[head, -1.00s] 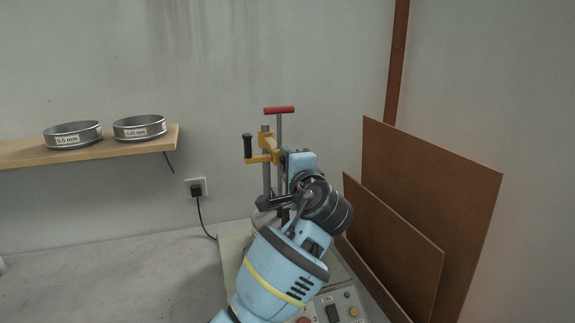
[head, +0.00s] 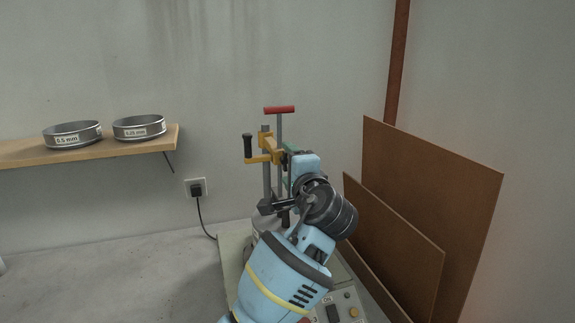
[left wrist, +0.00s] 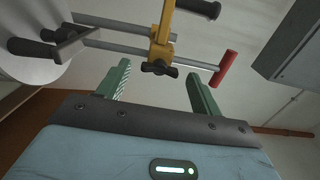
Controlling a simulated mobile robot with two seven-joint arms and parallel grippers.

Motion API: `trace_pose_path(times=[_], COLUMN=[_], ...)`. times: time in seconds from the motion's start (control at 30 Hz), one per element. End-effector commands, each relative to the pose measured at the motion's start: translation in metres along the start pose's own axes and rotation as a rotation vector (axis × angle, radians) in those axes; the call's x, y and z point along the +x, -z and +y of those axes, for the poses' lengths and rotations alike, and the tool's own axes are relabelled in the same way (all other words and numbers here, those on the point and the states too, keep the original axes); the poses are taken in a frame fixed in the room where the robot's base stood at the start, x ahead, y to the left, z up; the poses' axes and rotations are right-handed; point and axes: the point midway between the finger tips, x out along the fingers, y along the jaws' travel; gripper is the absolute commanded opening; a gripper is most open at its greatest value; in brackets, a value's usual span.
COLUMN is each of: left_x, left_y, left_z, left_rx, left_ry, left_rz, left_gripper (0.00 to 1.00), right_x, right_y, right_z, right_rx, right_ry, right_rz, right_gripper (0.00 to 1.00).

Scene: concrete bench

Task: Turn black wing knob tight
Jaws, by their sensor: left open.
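The black wing knob (left wrist: 160,69) sits on the yellow clamp (left wrist: 163,35) in the left wrist view, its two wings spread nearly sideways. My left gripper (left wrist: 158,74) is open, with one green finger on each side of the knob and a clear gap to both wings. It holds nothing. In the head view the yellow clamp (head: 269,151) is on the upright rods, and my left gripper (head: 288,166) is just to its right. The knob cannot be made out there. My right gripper is not in view.
A red T-handle (head: 279,110) tops one rod, and a black crank grip (head: 247,146) stands left of the clamp. The machine base (head: 235,258) is below. Brown boards (head: 430,190) lean at right. A shelf (head: 90,150) with two sieves is at left.

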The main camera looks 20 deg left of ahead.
Motion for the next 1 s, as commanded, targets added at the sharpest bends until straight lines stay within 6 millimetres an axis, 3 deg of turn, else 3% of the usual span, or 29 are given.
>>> trace_pose_path(times=[0.2,0.4,0.83,0.93,1.0], left_x=[-0.036,-0.059,-0.064,-0.062,-0.061], left_y=[0.000,0.000,-0.001,-0.005,-0.011], left_z=[0.001,0.001,0.002,0.019,0.045], left_rx=[-0.002,0.000,-0.001,-0.015,-0.041], left_ry=[-0.002,-0.001,-0.004,-0.041,-0.098], left_rz=[0.001,0.000,-0.001,0.005,0.014], left_gripper=[0.65,0.65,0.65,0.65,0.65], right_x=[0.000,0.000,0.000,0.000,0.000], right_y=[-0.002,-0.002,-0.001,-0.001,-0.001], right_z=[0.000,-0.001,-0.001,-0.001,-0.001], right_rx=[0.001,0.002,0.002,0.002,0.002], right_ry=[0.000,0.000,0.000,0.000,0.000], right_rz=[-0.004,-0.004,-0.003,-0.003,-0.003], right_gripper=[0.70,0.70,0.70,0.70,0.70])
